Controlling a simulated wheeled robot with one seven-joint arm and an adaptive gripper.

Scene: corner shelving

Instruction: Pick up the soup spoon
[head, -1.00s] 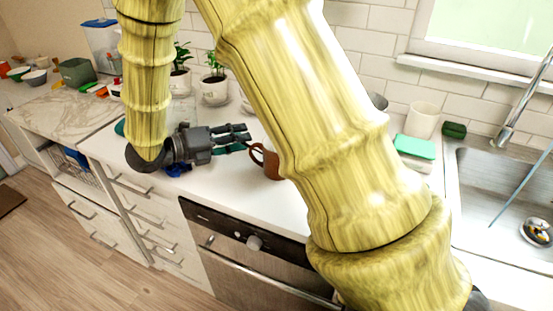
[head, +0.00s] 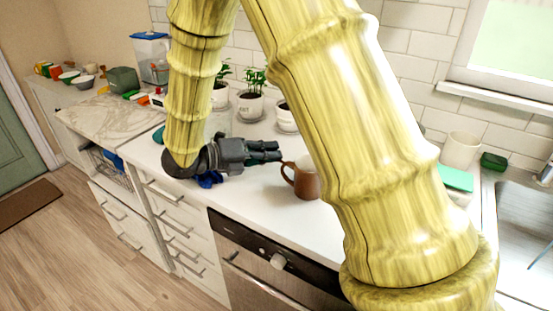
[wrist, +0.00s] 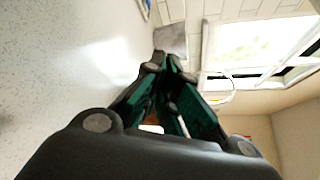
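I cannot make out the soup spoon for certain in either view. My gripper (head: 280,151) is low over the white counter (head: 262,210), pointing right towards a brown mug (head: 307,187). A short gap separates its tips from the mug. In the wrist view the dark green-lined fingers (wrist: 170,68) converge, with their tips close together. A thin pale strip shows between them, but I cannot tell what it is. My arm hides part of the counter.
Potted plants (head: 251,103) stand along the back wall. A dark blue object (head: 208,179) lies under my wrist. The front counter edge is clear.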

